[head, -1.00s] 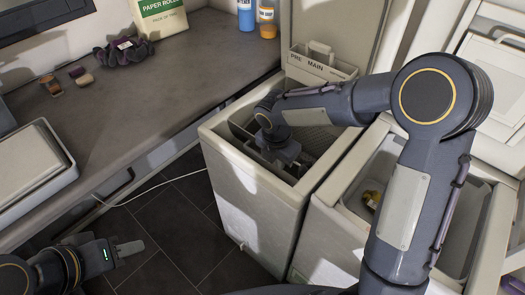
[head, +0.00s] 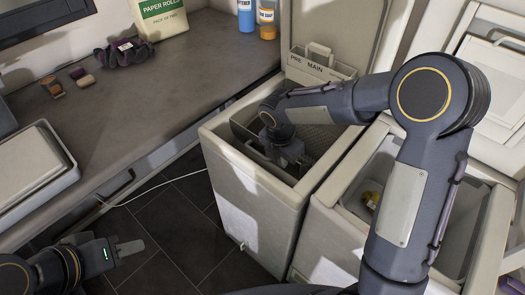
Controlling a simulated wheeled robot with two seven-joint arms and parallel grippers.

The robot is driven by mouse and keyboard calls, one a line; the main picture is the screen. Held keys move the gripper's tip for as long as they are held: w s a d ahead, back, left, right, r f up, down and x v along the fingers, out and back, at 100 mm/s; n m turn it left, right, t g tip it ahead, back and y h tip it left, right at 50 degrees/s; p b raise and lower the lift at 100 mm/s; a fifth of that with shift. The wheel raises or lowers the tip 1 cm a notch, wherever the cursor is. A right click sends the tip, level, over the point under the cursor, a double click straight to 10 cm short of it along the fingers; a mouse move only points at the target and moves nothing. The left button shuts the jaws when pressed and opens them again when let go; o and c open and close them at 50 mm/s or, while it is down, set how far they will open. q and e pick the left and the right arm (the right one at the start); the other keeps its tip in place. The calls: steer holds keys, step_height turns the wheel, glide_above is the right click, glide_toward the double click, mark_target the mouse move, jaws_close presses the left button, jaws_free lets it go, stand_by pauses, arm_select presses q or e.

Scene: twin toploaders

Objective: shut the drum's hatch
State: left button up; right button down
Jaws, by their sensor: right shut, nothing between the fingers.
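The nearer-left toploader (head: 250,200) stands with its outer lid (head: 345,40) raised at the back. A drawer marked PRE and MAIN (head: 318,68) sits at the back of its opening. My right gripper (head: 290,163) reaches down into this opening and is shut, with no object visible in it. The drum and its hatch are partly seen inside; a ribbed grey surface (head: 318,140) shows beside the gripper. My arm and the shadow hide much of them, so I cannot tell the hatch's position or whether the gripper touches it. My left gripper (head: 130,248) is low at the left, over the floor, apart from the machines.
A second toploader (head: 325,225) stands open at the right, with a yellowish item (head: 371,199) inside. The counter (head: 150,110) at left holds a dark scrunched cloth (head: 125,52), paper rolls (head: 160,18) and bottles (head: 267,20). A white cord (head: 150,188) crosses above the dark floor.

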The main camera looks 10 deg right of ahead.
steer(key=shift+d, duration=0.1)
steer(key=shift+w+d+r+p, duration=0.2)
steer(key=shift+w+d+p, duration=0.15)
steer(key=shift+p, duration=0.05)
steer(key=shift+w+d+r+p, duration=0.2)
steer(key=shift+w+d+p, duration=0.45)
steer(key=shift+d, duration=0.25)
steer(key=shift+w+d, duration=0.15)
steer(key=shift+f, duration=0.1)
steer(key=w+d, duration=0.1)
steer(key=w+d+p, duration=0.1)
steer(key=d, duration=0.1)
steer(key=shift+w+f, duration=0.1)
steer(key=shift+f, duration=0.2)
